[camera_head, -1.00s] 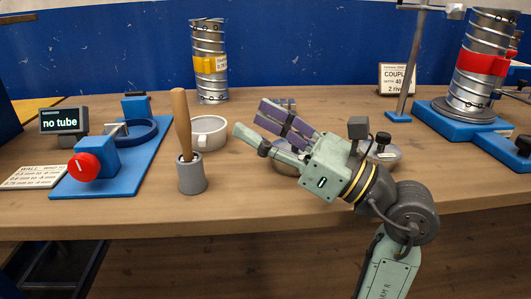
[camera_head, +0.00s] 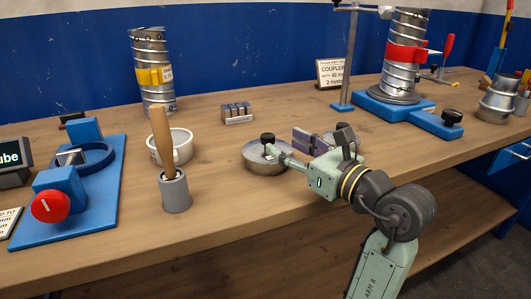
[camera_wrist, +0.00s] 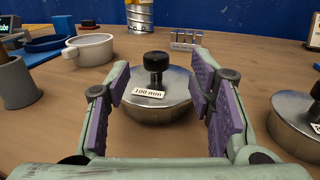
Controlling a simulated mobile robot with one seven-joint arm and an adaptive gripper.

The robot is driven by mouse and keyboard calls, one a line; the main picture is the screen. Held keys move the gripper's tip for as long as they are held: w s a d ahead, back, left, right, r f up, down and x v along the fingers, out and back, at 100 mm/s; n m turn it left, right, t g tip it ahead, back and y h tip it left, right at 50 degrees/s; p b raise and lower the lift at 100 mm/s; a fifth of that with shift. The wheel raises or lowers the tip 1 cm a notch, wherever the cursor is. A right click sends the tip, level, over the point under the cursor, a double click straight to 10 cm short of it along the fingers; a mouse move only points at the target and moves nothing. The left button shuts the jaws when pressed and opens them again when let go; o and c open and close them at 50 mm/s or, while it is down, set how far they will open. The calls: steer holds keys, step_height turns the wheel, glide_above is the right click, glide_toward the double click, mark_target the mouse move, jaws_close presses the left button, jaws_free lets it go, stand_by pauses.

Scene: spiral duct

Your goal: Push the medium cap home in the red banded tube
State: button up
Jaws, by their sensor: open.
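A round metal cap with a black knob (camera_head: 265,157) sits on the bench; its tag reads "100 mm" in the wrist view (camera_wrist: 172,108). Whether it is the medium one I cannot tell. A second metal cap (camera_wrist: 297,118) stands to its right, its tag cut off; in the head view it is mostly hidden behind my gripper. My gripper (camera_head: 291,147) is open and empty; in the wrist view its purple-padded fingers (camera_wrist: 163,88) stand either side of the knobbed cap, nearer the camera. The red banded tube (camera_head: 405,55) stands upright on a blue base at the back right.
A wooden-handled tool stands in a grey holder (camera_head: 175,193) beside a white cup (camera_head: 180,146). A yellow-banded tube (camera_head: 152,75), a small metal block (camera_head: 237,113) and a sign (camera_head: 330,72) stand behind. A blue fixture (camera_head: 75,190) is at left. The bench's front middle is clear.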

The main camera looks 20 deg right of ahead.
mark_target(272, 139)
steer(key=p+x, duration=0.1)
steer(key=x, duration=0.5)
steer(key=shift+w+a+f, duration=0.1)
steer(key=shift+w+a, duration=0.05)
steer(key=shift+a, duration=0.15)
jaws_close()
stand_by(0.4)
